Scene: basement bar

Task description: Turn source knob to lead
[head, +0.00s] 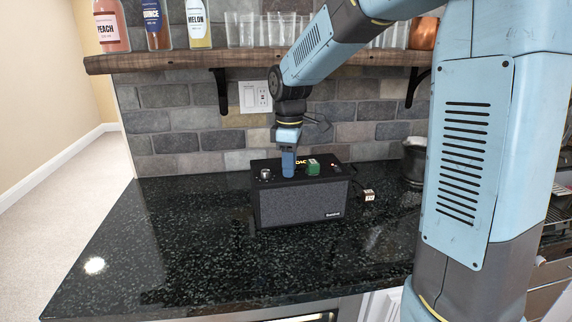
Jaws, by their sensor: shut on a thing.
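A black amplifier-like box (300,207) with a grey front grille stands on the dark counter. A silver knob (266,174) shows on the left of its top. A green piece (313,167) sits on the right of its top, with yellow lettering just behind it. My gripper (288,172) points straight down onto the middle of the top, between the silver knob and the green piece. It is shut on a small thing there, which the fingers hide. I take it to be a knob, but its label and pointer cannot be read.
A wooden shelf (180,62) with bottles and glasses runs above the box, over a stone-tile wall with a white outlet (255,97). A small block (369,196) and a dark pot (413,162) stand to the right. The counter (180,240) is clear at left and front.

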